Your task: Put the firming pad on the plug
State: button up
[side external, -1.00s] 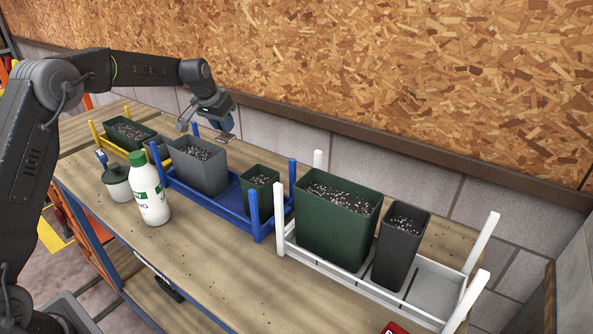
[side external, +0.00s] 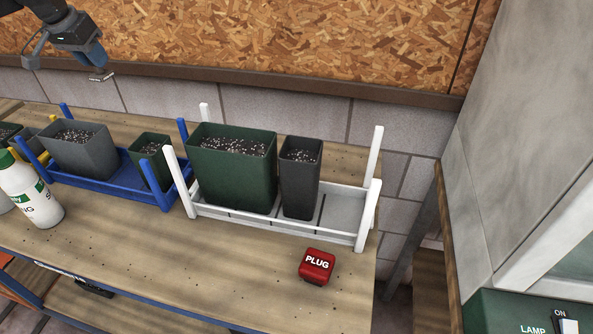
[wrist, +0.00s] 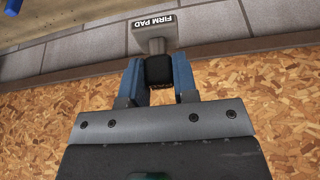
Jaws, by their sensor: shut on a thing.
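My gripper (wrist: 158,68) is shut on the dark handle of the firming pad (wrist: 153,30), a grey block labelled "FIRM PAD" in the wrist view. In the side view my gripper (side external: 94,65) hangs at the upper left, in the air above and behind the blue rack. The pad (side external: 102,77) shows there as a small light piece under the fingers. The plug (side external: 317,266) is a red block with white "PLUG" lettering. It sits on the bench in front of the white rack, far right of my gripper and apart from it.
The white rack (side external: 340,228) holds a large green pot (side external: 235,180) and a narrow dark pot (side external: 299,185). The blue rack (side external: 120,185) holds a grey pot (side external: 78,155) and a small green pot (side external: 150,165). A white bottle (side external: 35,195) stands left. The front bench is mostly clear.

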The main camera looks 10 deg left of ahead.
jog(key=s+d+m+h, duration=0.15)
jog(key=d+m, duration=0.35)
jog(key=d, duration=0.9)
jog(key=m+g+h, duration=0.3)
jog(key=m+g, duration=0.1)
jog(key=m, duration=0.9)
send_over(315, 261)
notch_tip(315, 261, down, 12)
jog(key=shift+f, duration=2.05)
